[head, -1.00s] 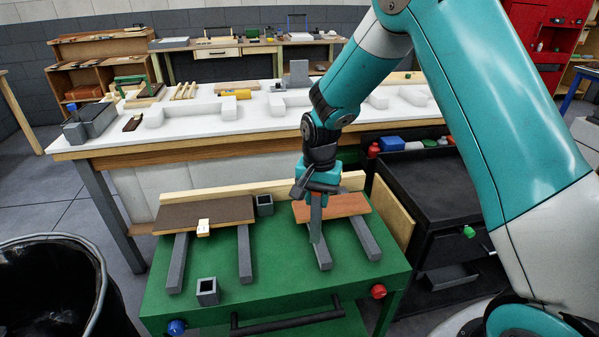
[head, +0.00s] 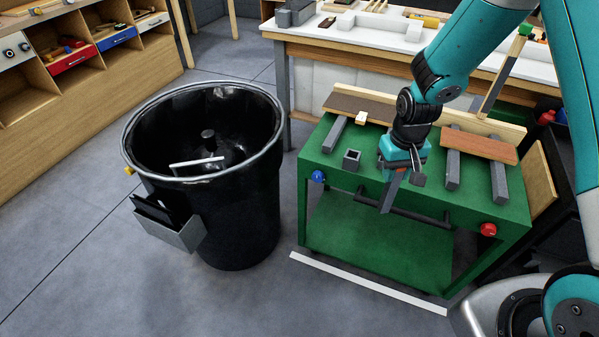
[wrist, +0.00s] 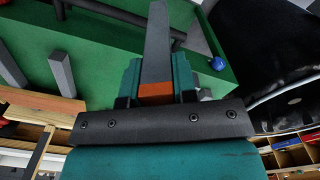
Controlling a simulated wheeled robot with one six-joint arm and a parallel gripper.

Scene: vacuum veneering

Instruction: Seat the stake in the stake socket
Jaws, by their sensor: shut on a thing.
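My gripper (head: 400,168) is shut on the stake (head: 387,196), a grey tapered bar that points down and looks slightly tilted in the head view. The stake also shows in the wrist view (wrist: 158,45), with an orange band at the jaws (wrist: 156,95). The stake is by the front edge of the green bench (head: 325,165), in front of the black rail. A small square open-topped grey socket (head: 351,160) stands on the bench to the left of my gripper, apart from the stake. Its inside looks dark and empty.
A large black bin (head: 255,195) stands left of the bench. Blue (head: 318,176) and red (head: 488,230) knobs and a black rail (head: 430,219) are on the bench front. An orange-brown board (head: 480,146) lies over grey bars at the right. A dark board (head: 357,106) lies behind.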

